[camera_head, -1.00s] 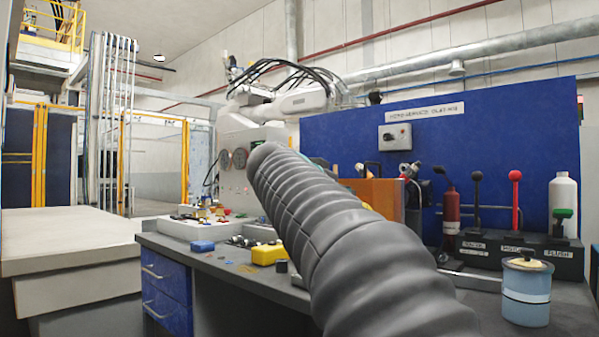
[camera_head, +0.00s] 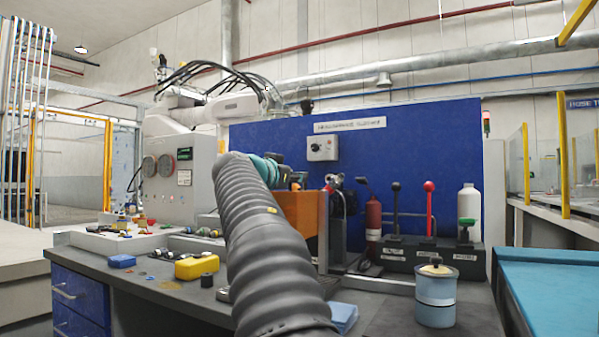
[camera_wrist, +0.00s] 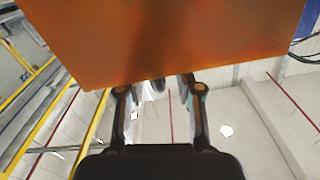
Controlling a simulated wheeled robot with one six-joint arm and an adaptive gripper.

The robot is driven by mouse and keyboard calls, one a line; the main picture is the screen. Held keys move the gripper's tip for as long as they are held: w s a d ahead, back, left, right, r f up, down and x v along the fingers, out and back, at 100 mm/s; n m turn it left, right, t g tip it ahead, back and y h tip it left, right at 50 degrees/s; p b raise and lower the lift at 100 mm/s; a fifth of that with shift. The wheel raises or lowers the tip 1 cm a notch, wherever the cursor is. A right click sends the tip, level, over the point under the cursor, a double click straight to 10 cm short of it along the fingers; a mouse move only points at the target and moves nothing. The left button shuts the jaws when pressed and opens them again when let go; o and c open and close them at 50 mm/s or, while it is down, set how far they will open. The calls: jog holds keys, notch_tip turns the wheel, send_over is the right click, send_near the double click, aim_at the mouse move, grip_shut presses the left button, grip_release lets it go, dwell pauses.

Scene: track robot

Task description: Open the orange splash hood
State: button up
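The orange splash hood (camera_head: 303,218) stands on the bench in front of the blue panel, partly hidden behind my arm in the head view. Its flat orange face (camera_wrist: 165,40) fills the top of the wrist view. My gripper (camera_head: 296,180) is at the hood's upper edge in the head view, mostly hidden by my grey sleeved arm. In the wrist view the fingers of my gripper (camera_wrist: 160,88) stand apart and reach to the hood's lower picture edge. Their tips are partly hidden, and I cannot tell whether they touch it. I see nothing clearly held between them.
A lever box (camera_head: 430,257) with black, red and green handles stands right of the hood. A blue-grey canister (camera_head: 436,300) is at the front right. A yellow box (camera_head: 197,267) and small parts lie left. A red bottle (camera_head: 373,220) stands beside the hood.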

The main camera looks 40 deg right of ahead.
jog(key=shift+p+x, duration=0.4)
jog(key=shift+x, duration=1.45)
grip_shut()
